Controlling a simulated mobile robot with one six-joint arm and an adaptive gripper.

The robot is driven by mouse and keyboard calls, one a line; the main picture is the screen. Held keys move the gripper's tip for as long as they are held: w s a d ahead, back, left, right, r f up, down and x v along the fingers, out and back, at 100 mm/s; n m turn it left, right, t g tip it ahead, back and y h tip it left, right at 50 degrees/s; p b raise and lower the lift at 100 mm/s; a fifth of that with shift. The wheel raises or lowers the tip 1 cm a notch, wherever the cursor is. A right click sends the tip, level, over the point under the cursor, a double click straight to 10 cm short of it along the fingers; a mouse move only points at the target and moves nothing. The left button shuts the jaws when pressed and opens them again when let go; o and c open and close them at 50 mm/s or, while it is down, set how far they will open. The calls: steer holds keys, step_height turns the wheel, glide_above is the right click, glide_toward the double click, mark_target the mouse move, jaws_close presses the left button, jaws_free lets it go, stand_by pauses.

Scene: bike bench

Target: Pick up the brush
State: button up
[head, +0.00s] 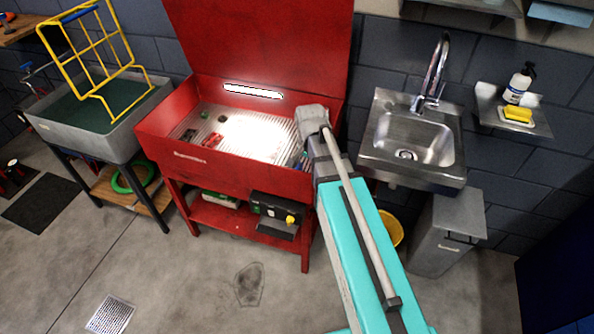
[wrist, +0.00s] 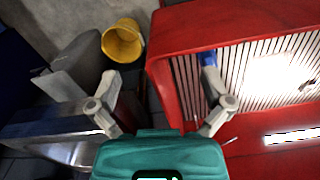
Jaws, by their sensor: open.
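A blue piece (wrist: 207,58), which may be part of the brush, shows at the edge of the ribbed basin in the wrist view, just beyond the right finger. The finger overlaps it, so its full shape is hidden. In the head view, small dark and bluish items (head: 299,160) lie at the basin's right end beside my arm; I cannot tell which is the brush. My gripper (wrist: 158,86) is open and empty, spanning the red rim of the parts washer (head: 235,171). Its right finger is over the basin side, its left finger outside it. My arm mostly hides it in the head view.
The washer's red lid stands raised, with a lit lamp (head: 252,91). Small red and green parts lie in the basin. A steel sink (head: 411,139), grey bin (head: 447,232) and yellow bucket (wrist: 122,42) are to the right. A grey tub with a yellow frame (head: 100,62) stands left.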

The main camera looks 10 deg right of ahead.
steer(key=w+f+m+b, duration=0.2)
steer(key=w+m, duration=1.1)
steer(key=w, duration=0.3)
steer(key=shift+m, duration=0.4)
steer(key=shift+s+f, duration=0.1)
steer(key=shift+f, duration=0.05)
steer(key=b, duration=0.9)
glide_above(297, 168)
steer(key=w, duration=0.2)
steer(key=f, duration=0.8)
steer(key=shift+s+d+f, duration=0.1)
steer(key=shift+d+f, duration=0.15)
steer(key=shift+d, duration=0.1)
steer(key=shift+f, duration=0.1)
steer(key=shift+a+f+b, duration=0.1)
steer(key=shift+f+b, duration=2.35)
steer(key=shift+f, duration=0.05)
steer(key=c, duration=1)
